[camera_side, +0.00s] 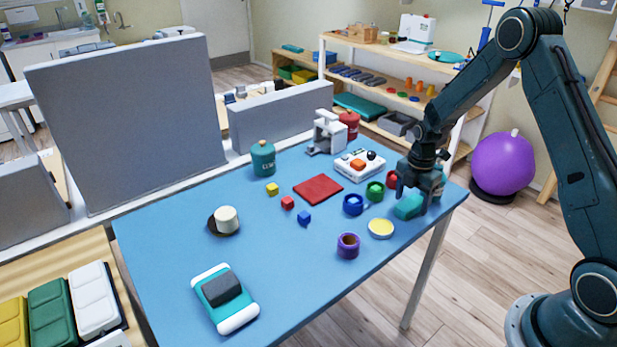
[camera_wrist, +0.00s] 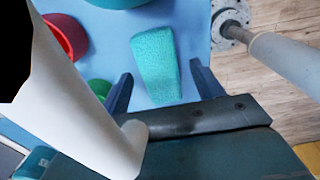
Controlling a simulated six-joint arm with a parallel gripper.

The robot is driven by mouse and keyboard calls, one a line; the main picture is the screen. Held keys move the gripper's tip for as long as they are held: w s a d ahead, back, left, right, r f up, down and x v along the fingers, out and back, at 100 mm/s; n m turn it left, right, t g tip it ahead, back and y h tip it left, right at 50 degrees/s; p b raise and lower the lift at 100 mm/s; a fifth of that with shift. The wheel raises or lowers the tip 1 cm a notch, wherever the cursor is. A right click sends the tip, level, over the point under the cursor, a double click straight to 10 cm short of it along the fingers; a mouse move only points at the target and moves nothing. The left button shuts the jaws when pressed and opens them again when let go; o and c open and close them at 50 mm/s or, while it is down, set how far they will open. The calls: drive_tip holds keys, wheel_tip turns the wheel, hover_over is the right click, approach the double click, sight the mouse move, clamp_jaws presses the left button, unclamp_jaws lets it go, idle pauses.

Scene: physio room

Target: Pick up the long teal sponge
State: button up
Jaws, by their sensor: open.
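The long teal sponge (camera_side: 408,207) lies on the blue table near its right edge. In the wrist view the sponge (camera_wrist: 156,62) is a textured teal block, its near end between my two dark fingers. My gripper (camera_side: 411,190) points down at the sponge in the side view and hides part of it. In the wrist view my gripper (camera_wrist: 163,80) is open, with blue table visible on both sides of the sponge. I cannot tell whether a finger touches it.
A red ring-shaped pot (camera_wrist: 65,36) and a green pot (camera_wrist: 98,88) stand left of the sponge. A teal round object (camera_wrist: 115,3) is beyond it. A yellow-topped dish (camera_side: 381,228) and blue pot (camera_side: 353,205) are nearby. The table's edge is close on the right.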

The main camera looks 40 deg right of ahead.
sight(411, 202)
drive_tip(key=c, duration=1.1)
drive_tip(key=shift+o, duration=0.2)
drive_tip(key=shift+r, duration=0.15)
drive_tip(key=shift+r, duration=1.4)
drive_tip(key=shift+s+r, duration=0.2)
drive_tip(key=shift+r, duration=0.1)
drive_tip(key=s, duration=1.7)
drive_tip(key=shift+s, duration=0.3)
drive_tip(key=shift+f, duration=0.1)
